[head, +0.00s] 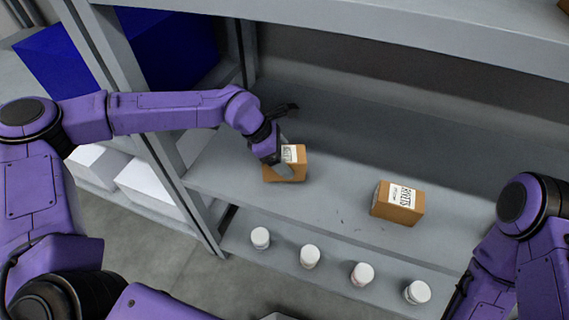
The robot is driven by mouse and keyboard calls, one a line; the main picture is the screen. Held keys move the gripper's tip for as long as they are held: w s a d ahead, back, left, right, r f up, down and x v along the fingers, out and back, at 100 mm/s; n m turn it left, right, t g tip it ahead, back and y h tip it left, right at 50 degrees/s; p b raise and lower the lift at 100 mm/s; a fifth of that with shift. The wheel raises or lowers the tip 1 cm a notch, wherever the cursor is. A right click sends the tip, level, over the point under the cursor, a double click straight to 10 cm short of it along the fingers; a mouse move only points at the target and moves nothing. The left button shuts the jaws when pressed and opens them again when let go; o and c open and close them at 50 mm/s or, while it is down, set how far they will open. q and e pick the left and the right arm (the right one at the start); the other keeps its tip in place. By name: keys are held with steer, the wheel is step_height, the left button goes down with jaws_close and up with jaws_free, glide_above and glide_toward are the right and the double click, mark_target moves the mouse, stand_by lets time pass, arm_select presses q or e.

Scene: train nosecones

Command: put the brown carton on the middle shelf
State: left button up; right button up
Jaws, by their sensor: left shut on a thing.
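A brown carton (298,173) with a white label is in my left gripper (278,160), which is shut on it from its left side. The carton is upright at the left part of the middle shelf (330,205). Its base looks at or very near the shelf surface; I cannot tell if it touches. The gripper hides the carton's left side. A second brown carton (397,203), with a white label that seems to read "RIVETS", stands on the same shelf to the right. My right arm shows at the right edge, but its fingers are not visible.
An upper shelf (400,35) runs above and a grey post (150,120) stands left of the held carton. Several white-capped jars (310,256) stand on the shelf below. A blue box (70,60) and white boxes are at the left. The shelf between the cartons is clear.

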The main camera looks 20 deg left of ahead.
arm_select(q)
steer(key=f, duration=0.3)
steer(key=shift+w+f, duration=0.2)
steer(key=o, duration=1.2)
steer(key=v, duration=1.2)
steer(key=shift+s, duration=0.1)
